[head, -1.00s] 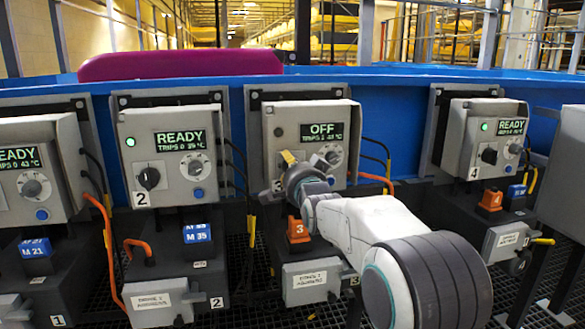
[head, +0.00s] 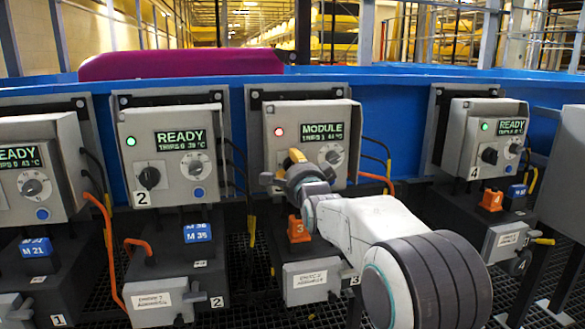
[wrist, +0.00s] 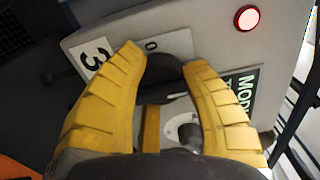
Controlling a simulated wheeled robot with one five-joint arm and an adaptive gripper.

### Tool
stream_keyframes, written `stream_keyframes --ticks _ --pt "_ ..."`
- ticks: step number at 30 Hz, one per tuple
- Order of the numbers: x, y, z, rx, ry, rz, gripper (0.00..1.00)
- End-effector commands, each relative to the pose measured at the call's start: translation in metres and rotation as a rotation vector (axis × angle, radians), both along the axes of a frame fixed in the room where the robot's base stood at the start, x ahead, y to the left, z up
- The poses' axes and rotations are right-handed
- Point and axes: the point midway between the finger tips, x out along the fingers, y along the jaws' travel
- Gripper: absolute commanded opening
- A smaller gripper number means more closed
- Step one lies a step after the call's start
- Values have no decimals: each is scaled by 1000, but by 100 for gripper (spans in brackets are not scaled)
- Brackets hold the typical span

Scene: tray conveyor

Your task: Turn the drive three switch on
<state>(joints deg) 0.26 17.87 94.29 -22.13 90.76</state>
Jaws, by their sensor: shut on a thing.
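The drive three box (head: 340,111) is in the middle of the head view. Its display (head: 324,132) reads MODULE and its lamp (head: 279,131) is lit red; the lamp also glows in the wrist view (wrist: 248,18). My gripper (head: 296,157) is at the left of the box front, below the lamp. In the wrist view its two yellow fingers (wrist: 165,60) are shut on the dark drive three switch (wrist: 166,68), which is mostly hidden between them. The label 3 (wrist: 96,58) is left of the fingers. The grey dial (head: 333,153) is right of my gripper.
The drive two box (head: 170,113) at left and the drive four box (head: 490,112) at right show READY with green lamps. An orange plug marked 3 (head: 298,229) sits below my gripper. Cables run beside the boxes.

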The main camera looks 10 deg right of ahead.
Motion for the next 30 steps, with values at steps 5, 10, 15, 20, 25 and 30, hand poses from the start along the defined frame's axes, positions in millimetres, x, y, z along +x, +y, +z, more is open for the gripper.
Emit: stream_keyframes --ticks 5,10,15,20,25,30 --pt "0 -5 6 4 -15 -8 9" --pt "0 -5 6 3 -15 -8 44" --pt "0 -4 5 2 -11 -6 59" --pt "0 -3 3 1 -6 -4 68" --pt "0 -2 1 1 -3 -3 68" --pt "-6 -1 2 1 -3 -2 68"
